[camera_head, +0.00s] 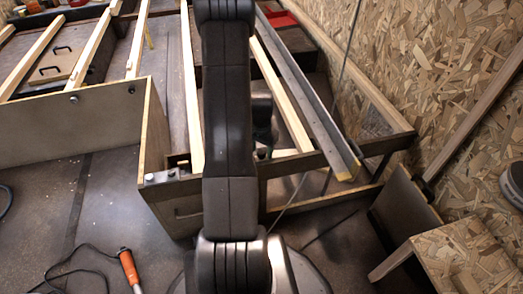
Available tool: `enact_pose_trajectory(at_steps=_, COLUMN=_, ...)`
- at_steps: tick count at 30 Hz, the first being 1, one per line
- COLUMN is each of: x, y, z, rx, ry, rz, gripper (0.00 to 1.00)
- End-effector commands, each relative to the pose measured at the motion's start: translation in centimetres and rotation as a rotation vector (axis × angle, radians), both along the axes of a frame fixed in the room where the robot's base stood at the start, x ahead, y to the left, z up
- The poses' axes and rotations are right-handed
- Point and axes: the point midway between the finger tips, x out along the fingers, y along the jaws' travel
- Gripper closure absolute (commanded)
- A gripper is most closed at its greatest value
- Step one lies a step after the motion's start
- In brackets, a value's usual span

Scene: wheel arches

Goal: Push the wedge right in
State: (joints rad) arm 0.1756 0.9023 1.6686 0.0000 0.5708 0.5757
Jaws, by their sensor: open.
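My dark arm runs down the middle of the head view and covers much of the scene. A dark part just right of the arm may belong to my wrist. My gripper's jaws do not show; they are hidden behind the arm or out of frame. I cannot pick out the wedge for certain. A small pale wooden piece (183,164) sits at the top edge of the grey box-like frame (178,208), just left of the arm. It may be the wedge, but it is too small to tell how far in it sits.
Long timber battens (92,48) and a dark metal-like rail (310,95) span the frame. A chipboard wall (450,60) closes the right side. A chipboard-topped stool or step (455,255) stands at lower right. An orange-handled tool (129,268) and cable lie on the floor at lower left.

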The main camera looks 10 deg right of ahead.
Motion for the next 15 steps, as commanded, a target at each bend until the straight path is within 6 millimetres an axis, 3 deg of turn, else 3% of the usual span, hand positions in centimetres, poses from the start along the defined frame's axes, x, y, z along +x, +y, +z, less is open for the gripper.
enact_pose_trajectory(at_steps=6, x=0.01, y=0.00, z=0.01, rx=0.000, ry=0.000, rz=0.000, gripper=0.48)
enact_pose_trajectory(at_steps=14, x=0.01, y=-0.01, z=0.03, rx=0.000, ry=0.000, rz=0.000, gripper=0.99)
enact_pose_trajectory(at_steps=15, x=0.01, y=-0.01, z=0.03, rx=0.000, ry=0.000, rz=0.000, gripper=1.00)
